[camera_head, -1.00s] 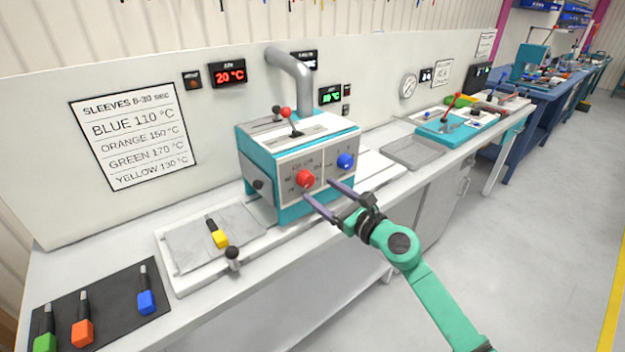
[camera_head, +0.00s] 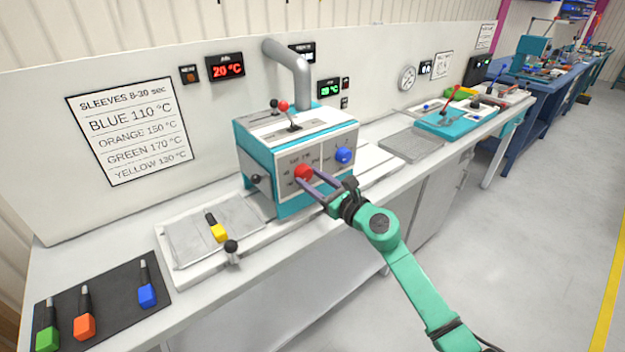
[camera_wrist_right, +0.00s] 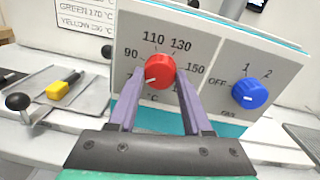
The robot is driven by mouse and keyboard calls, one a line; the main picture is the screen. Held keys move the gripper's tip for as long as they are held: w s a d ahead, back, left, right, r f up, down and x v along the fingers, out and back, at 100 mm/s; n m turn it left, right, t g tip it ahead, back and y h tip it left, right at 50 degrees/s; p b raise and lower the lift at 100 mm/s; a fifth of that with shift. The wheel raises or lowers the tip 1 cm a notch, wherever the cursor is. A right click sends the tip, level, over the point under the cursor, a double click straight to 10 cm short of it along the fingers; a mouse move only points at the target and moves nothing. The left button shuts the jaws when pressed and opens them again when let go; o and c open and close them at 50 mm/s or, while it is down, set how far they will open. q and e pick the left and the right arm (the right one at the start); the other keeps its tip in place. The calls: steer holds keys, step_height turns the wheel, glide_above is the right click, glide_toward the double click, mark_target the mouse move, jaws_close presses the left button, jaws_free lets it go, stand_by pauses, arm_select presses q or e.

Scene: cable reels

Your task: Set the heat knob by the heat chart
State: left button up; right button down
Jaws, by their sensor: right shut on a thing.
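The heat chart (camera_head: 130,131) on the back wall lists blue 110 °C, orange 150 °C, green 170 °C and yellow, read as 130 °C. The red heat knob (camera_wrist_right: 160,71) is on the front of the teal and white heater box (camera_head: 262,160). Its pale mark points to the lower left, below the 90. My right gripper (camera_head: 309,184) is shut on the red knob, a finger at each side, as the right wrist view shows. A yellow-ended cable (camera_head: 218,232) lies on the left tray. My left gripper is not in view.
A blue knob (camera_wrist_right: 249,93) sits right of the red one, near OFF, 1 and 2. A red display (camera_head: 226,66) reads 20 °C. Blue, orange and green cables lie on a black mat (camera_head: 113,300). A black-balled lever (camera_head: 231,248) stands at the tray's front.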

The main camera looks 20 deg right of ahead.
steer(key=shift+f+m, duration=0.1)
steer(key=shift+m, duration=0.3)
steer(key=m+p, duration=0.1)
steer(key=m, duration=0.2)
steer(key=shift+m, duration=0.4)
steer(key=m+p, duration=0.1)
steer(key=m, duration=0.3)
steer(key=shift+m, duration=0.3)
steer(key=m+p, duration=0.1)
steer(key=m, duration=0.3)
steer(key=shift+a+f+m+t, duration=0.1)
steer(key=shift+m+t, duration=0.2)
steer(key=m+p, duration=0.1)
steer(key=m, duration=0.3)
steer(key=shift+m+h+p, duration=0.3)
steer(key=shift+m, duration=0.1)
steer(key=m+p, duration=0.2)
steer(key=m, duration=0.4)
steer(key=shift+s+m, duration=0.1)
steer(key=shift+m, duration=0.2)
steer(key=shift+m+h+p, duration=0.3)
steer(key=shift+m+p, duration=1.1)
steer(key=shift+m, duration=1.2)
